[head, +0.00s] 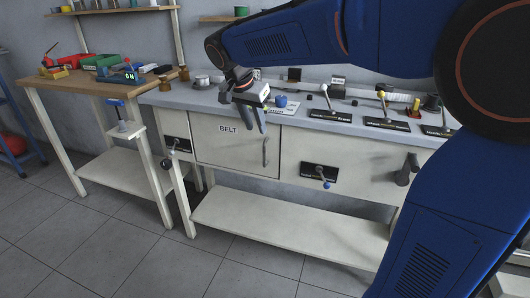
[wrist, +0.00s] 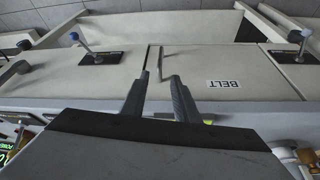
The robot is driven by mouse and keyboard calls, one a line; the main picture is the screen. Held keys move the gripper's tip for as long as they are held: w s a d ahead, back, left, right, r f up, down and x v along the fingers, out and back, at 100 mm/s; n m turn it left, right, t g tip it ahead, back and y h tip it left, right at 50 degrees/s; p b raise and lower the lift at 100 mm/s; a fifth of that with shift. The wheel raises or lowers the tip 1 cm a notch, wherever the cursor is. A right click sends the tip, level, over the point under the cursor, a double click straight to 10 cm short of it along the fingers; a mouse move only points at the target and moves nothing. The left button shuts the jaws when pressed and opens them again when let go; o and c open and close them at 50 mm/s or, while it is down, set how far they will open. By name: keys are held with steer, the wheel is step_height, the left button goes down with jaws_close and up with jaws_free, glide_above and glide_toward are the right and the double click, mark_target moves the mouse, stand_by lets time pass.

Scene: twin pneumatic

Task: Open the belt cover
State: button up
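The belt cover (head: 218,153) is a cream panel marked BELT on the front of the bench, and it looks shut. Its upright bar handle (head: 265,152) is near the panel's right edge. My gripper (head: 250,121) points down at the bench's front edge, above and left of the handle. I cannot tell whether a finger touches anything.
Levers with black plates (head: 320,172) stick out of the bench front on both sides of the cover. More levers (head: 328,98) and a blue knob (head: 281,101) are on the bench top. A low shelf (head: 290,223) runs below. The floor in front is clear.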

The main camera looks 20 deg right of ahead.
glide_above(264, 164)
steer(key=f, duration=1.2)
steer(key=shift+w+d+f, duration=0.1)
steer(key=shift+w+f, duration=0.2)
steer(key=shift+f, duration=0.1)
steer(key=shift+c, duration=0.4)
jaws_close()
